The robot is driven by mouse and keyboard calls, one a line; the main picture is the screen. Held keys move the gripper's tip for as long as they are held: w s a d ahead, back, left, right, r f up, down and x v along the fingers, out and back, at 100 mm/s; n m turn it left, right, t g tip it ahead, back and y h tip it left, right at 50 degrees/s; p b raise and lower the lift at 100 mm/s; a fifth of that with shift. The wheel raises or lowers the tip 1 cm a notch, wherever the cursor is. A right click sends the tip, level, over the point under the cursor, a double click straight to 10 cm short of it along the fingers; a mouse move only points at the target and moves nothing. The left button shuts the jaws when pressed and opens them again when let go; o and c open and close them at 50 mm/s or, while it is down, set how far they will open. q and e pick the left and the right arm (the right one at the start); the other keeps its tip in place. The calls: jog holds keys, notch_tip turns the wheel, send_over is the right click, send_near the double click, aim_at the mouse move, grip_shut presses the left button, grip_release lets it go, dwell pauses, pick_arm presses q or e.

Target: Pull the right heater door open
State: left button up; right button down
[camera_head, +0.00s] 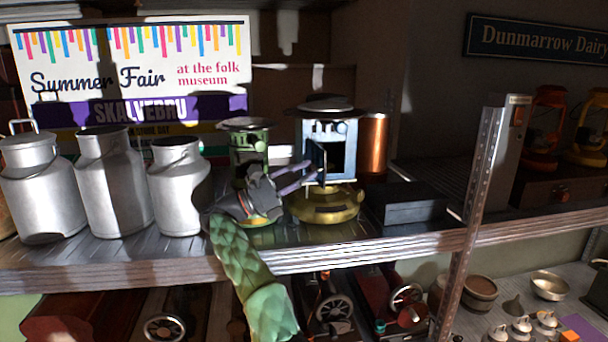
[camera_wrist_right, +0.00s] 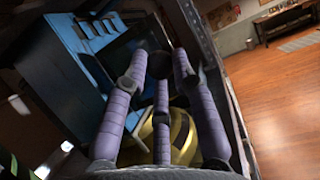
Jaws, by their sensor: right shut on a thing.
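The right heater is a blue, box-shaped stove (camera_head: 345,132) with a round dark top and a brass tank (camera_head: 325,208) below, standing on the shelf. Its door (camera_head: 317,156) stands swung outward at the left of a dark opening (camera_head: 337,158). My right gripper (camera_head: 310,174) reaches in from the left with purple fingers, shut at the door's lower part; the exact grip point is hidden. In the right wrist view, the fingers (camera_wrist_right: 160,72) close together beside the blue heater body (camera_wrist_right: 85,90), with the brass tank (camera_wrist_right: 180,135) behind them. My left gripper is not in view.
A green heater (camera_head: 248,150) stands close on the left, partly behind my gripper. Milk cans (camera_head: 112,185) stand farther left. A copper cylinder (camera_head: 374,145) and a dark box (camera_head: 405,205) are on the right. A metal shelf post (camera_head: 475,215) rises at the front right.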

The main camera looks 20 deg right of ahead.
jog(key=shift+r, duration=0.15)
jog(key=c, duration=1)
grip_release()
jog(key=shift+w, duration=0.1)
